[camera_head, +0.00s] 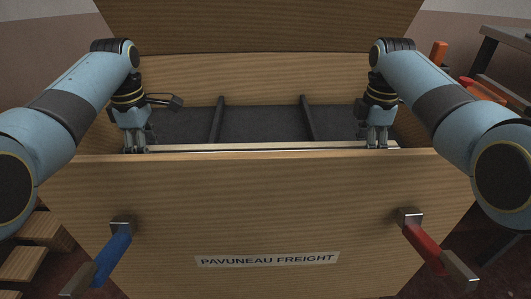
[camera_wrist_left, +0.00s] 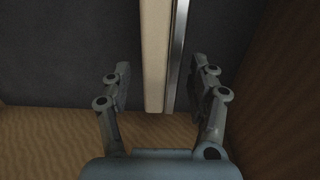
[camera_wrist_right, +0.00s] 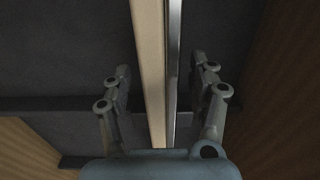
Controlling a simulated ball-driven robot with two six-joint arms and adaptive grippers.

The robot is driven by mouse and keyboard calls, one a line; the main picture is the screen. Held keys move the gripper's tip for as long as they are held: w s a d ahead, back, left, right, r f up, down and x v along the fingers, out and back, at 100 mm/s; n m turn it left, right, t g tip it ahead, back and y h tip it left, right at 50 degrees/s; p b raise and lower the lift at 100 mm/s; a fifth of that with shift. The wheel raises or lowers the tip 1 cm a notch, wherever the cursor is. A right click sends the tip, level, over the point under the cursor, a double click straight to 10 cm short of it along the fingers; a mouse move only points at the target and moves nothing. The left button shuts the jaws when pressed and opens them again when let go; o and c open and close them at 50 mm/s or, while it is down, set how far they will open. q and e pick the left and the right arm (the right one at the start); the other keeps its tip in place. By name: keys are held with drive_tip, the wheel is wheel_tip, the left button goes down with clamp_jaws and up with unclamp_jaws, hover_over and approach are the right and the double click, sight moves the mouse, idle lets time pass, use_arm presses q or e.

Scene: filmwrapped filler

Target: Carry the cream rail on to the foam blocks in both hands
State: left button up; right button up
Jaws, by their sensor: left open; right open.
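The cream rail (camera_head: 270,146) lies inside the wooden crate, just behind its front wall, with a metallic strip along one side. In the left wrist view the rail (camera_wrist_left: 155,60) runs between the open fingers of my left gripper (camera_wrist_left: 160,90), near the rail's end, touching neither finger visibly. In the right wrist view the rail (camera_wrist_right: 149,60) passes between the open fingers of my right gripper (camera_wrist_right: 162,92). In the head view my left gripper (camera_head: 134,140) and right gripper (camera_head: 377,138) reach down into the crate near opposite ends of the rail. I cannot make out any foam blocks.
The crate's front wall (camera_head: 265,200) bears a label (camera_head: 267,260), a blue handle (camera_head: 113,250) and a red handle (camera_head: 420,245). Dark dividers (camera_head: 216,120) cross the dark floor inside. The raised lid (camera_head: 260,25) stands behind. Wooden steps (camera_head: 35,240) are at the lower left.

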use_arm(q)
drive_tip(key=shift+f, duration=0.2)
use_arm(e)
drive_tip(key=shift+f, duration=0.2)
use_arm(q)
clamp_jaws()
use_arm(e)
clamp_jaws()
use_arm(q)
drive_tip(key=shift+r, duration=0.1)
